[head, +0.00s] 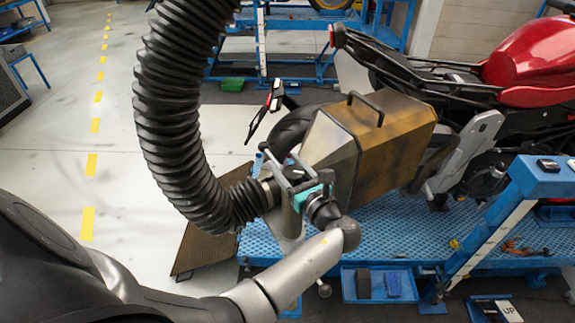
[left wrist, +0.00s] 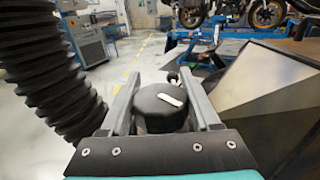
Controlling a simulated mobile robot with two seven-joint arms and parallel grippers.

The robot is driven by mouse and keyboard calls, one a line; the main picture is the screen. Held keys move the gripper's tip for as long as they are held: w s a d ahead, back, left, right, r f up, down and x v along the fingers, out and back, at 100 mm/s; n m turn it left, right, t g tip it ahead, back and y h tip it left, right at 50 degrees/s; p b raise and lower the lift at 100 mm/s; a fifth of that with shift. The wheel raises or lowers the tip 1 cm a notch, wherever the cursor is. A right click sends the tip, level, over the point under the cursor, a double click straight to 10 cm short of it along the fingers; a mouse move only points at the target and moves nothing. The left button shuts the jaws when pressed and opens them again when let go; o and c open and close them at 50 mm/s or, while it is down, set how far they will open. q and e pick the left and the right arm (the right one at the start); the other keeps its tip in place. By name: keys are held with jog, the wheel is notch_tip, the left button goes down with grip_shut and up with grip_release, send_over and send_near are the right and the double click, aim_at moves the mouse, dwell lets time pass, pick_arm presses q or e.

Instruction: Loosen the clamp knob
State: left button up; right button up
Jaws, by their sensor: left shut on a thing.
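The clamp knob is a round black knob (left wrist: 160,112) with a white bar mark on its top. It sits between the two grey fingers of my left gripper (left wrist: 158,80) in the left wrist view. In the head view my left gripper (head: 279,160), with its teal body, is at the end of the thick black ribbed hose (head: 178,120), beside the metal box. The gripper is shut on the knob, whose dark top (head: 295,174) shows partly between the fingers. The clamp under the knob is mostly hidden. My right gripper is not in view.
A brown and grey metal box (head: 385,140) with a handle stands close right of the gripper. A red motorcycle (head: 530,60) rests on a blue lift platform (head: 400,225). A small blue tray (head: 348,287) hangs at the front. Floor on the left is free.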

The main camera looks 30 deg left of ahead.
pick_arm(q)
jog(key=shift+s+n+g+y, duration=0.1)
jog(key=shift+n+g+y, duration=0.25)
jog(key=shift+g, duration=0.25)
jog(key=o, duration=1.4)
jog(key=shift+c, duration=0.2)
